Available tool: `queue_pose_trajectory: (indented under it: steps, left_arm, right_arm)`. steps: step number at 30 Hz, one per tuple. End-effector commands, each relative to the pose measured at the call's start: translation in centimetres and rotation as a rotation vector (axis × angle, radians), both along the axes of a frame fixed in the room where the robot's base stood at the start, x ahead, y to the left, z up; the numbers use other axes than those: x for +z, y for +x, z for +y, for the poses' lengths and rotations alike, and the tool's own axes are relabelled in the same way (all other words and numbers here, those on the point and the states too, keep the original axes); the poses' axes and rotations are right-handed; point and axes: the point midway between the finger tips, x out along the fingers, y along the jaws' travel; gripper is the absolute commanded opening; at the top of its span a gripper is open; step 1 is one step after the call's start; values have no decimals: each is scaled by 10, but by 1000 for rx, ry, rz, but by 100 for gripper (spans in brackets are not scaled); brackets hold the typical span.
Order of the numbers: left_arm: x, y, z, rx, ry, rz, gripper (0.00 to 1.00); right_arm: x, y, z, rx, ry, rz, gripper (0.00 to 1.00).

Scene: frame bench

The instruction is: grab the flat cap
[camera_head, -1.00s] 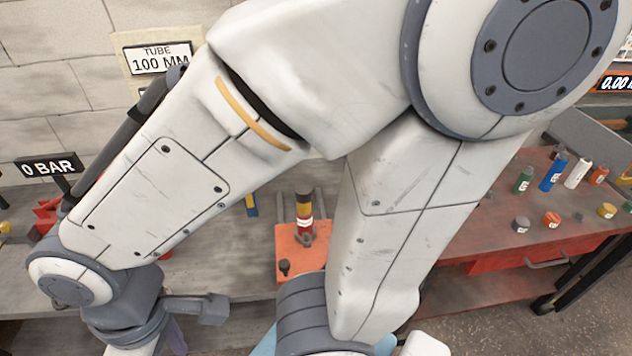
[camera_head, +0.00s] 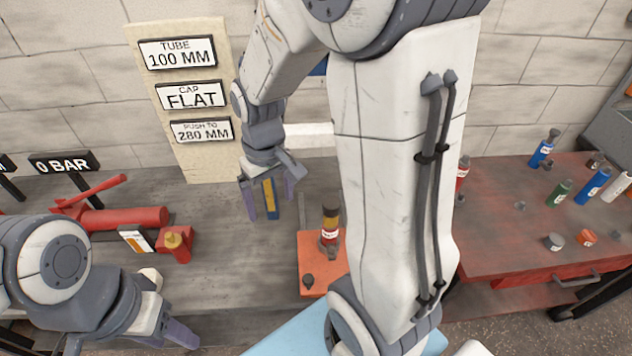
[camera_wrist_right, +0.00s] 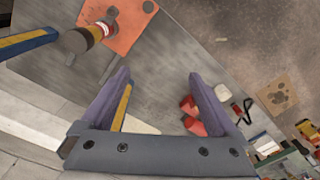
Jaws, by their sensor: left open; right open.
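I cannot tell for sure which piece is the flat cap. In the head view, small round pieces stand on the red bench at the right, among them a grey one (camera_head: 554,241) and an orange one (camera_head: 587,238). My right gripper (camera_head: 268,200) is open over the grey bench near the wall, far left of those pieces. A blue-and-yellow bar (camera_head: 270,198) shows between its fingers there; in the right wrist view the open gripper (camera_wrist_right: 155,82) holds nothing. My left gripper (camera_head: 168,330) is open and low at the bottom left, only partly visible.
Signs on a wall board (camera_head: 190,160) read tube 100 mm, cap flat, push to 280 mm. An orange plate (camera_head: 312,266) bears an upright banded cylinder (camera_head: 330,228). A red tool (camera_head: 120,219) lies left.

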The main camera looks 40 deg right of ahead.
Motion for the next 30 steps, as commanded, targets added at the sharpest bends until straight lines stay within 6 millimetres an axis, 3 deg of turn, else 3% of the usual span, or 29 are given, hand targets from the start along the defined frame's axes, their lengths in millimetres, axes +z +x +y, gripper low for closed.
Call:
queue_pose_trajectory:
  steps: [1,3,6,10,15,21,30]
  left_arm:
    - [9,0,0,0,0,0,50]
    - [14,0,0,1,0,0,50]
    - [19,0,0,1,0,0,50]
    - [23,0,0,1,0,0,50]
    - [26,0,0,1,0,0,50]
    - [31,0,0,1,0,0,50]
    - [40,0,0,2,0,0,50]
  right_arm:
    - [-1,8,-34,-86,-5,12,95]
    - [-6,15,-72,-173,-9,16,95]
    - [-14,16,-117,-269,-13,22,95]
    - [-22,11,-154,-345,-17,27,95]
    - [-38,8,-168,-374,-17,32,95]
    - [-68,8,-167,-373,-17,31,95]
    - [-91,8,-165,-372,-17,32,95]
